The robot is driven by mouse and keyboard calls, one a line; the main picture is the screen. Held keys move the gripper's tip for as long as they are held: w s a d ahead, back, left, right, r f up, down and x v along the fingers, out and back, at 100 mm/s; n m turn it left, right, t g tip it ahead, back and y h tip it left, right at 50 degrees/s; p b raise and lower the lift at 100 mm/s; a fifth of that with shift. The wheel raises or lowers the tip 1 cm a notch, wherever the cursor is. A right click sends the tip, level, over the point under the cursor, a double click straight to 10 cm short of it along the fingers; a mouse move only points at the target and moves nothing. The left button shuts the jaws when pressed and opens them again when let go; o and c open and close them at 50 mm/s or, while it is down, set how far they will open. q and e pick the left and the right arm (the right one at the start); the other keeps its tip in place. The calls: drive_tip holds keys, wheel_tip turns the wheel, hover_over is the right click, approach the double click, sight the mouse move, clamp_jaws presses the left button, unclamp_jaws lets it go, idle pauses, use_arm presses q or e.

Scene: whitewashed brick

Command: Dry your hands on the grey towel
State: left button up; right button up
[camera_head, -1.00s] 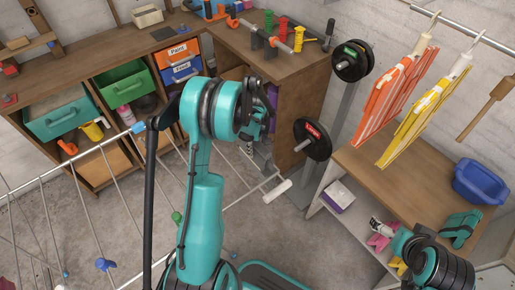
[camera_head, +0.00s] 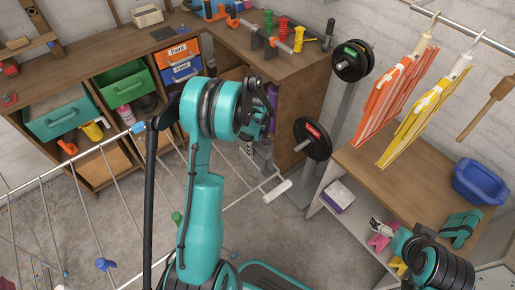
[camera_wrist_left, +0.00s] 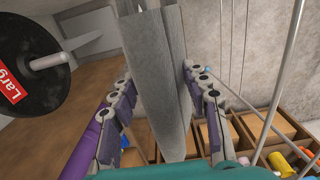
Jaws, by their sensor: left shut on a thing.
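In the left wrist view the grey towel (camera_wrist_left: 157,85) hangs as a folded grey strip between the purple-padded fingers of my left gripper (camera_wrist_left: 164,100). The gripper is shut on it, with the cloth running above and below the fingers. In the head view my left gripper (camera_head: 268,108) is mostly hidden behind my teal arm; only bits of purple show, and I cannot make out the towel clearly there.
Weight plates (camera_head: 312,139) on a stand are close to the left gripper. An orange striped cloth (camera_head: 396,92) and a yellow striped cloth (camera_head: 424,110) hang from a rail above a wooden shelf unit with a blue tub (camera_head: 480,183). A wire rack (camera_head: 115,200) stands at the left.

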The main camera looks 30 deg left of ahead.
use_arm(q)
drive_tip(key=o, duration=1.5)
wheel_tip(320, 180, up, 12)
drive_tip(key=shift+r, duration=0.1)
